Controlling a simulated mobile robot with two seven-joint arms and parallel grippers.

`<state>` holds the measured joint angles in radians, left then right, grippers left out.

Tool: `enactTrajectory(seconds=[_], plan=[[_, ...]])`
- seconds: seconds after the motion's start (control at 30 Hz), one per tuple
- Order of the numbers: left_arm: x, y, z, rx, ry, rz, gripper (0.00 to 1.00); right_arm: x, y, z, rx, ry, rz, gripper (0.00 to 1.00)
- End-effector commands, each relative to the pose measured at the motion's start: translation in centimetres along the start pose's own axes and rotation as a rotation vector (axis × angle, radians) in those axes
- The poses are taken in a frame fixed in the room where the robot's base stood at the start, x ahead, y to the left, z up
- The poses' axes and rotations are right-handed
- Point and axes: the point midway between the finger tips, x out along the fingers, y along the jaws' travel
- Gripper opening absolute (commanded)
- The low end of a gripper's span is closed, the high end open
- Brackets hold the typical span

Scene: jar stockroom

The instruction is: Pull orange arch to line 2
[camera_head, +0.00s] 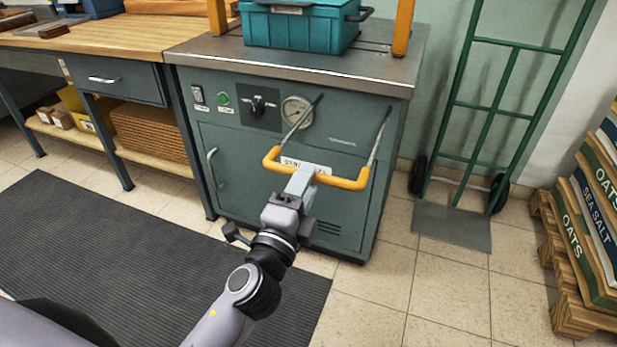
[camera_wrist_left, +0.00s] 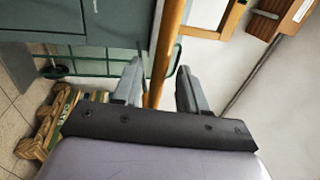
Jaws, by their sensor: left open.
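The orange arch (camera_head: 345,183) is a U-shaped bar on two thin rods at the front of the grey-green machine (camera_head: 345,140). My left gripper (camera_head: 303,175) is at the middle of its front bar, over a white label. In the left wrist view, the orange bar (camera_wrist_left: 166,45) runs between the two fingers of the left gripper (camera_wrist_left: 159,68). The fingers stand apart, with gaps beside the bar. I cannot make out line 2 or any numbered marks. My right gripper is not in view.
A teal crate (camera_head: 300,28) sits on the machine between orange posts (camera_head: 402,28). A wooden workbench (camera_head: 110,38) is at left, a green hand truck (camera_head: 500,110) and a pallet of sacks (camera_head: 590,215) at right. A dark mat (camera_head: 120,250) covers the floor at left; tiles are clear in front.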

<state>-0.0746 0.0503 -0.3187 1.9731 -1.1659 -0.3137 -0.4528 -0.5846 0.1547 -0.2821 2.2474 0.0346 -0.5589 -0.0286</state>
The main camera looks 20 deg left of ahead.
Motion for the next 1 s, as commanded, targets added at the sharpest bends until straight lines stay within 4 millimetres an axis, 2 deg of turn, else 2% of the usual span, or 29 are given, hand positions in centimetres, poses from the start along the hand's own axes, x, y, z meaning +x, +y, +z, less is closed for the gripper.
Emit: enactTrajectory(seconds=[0.2,0.4,0.67,1.0], plan=[[-3.1,0.2,0.0,-0.002,0.0,0.003,0.42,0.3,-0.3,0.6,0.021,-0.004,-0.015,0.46],[-4.7,0.1,0.0,-0.001,0.0,0.001,0.42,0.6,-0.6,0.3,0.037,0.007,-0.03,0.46],[-5.0,0.0,0.0,-0.001,0.0,0.0,0.42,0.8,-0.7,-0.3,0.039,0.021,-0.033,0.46],[-5.0,0.1,0.0,-0.008,0.0,0.003,0.42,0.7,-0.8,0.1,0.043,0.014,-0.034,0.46]])
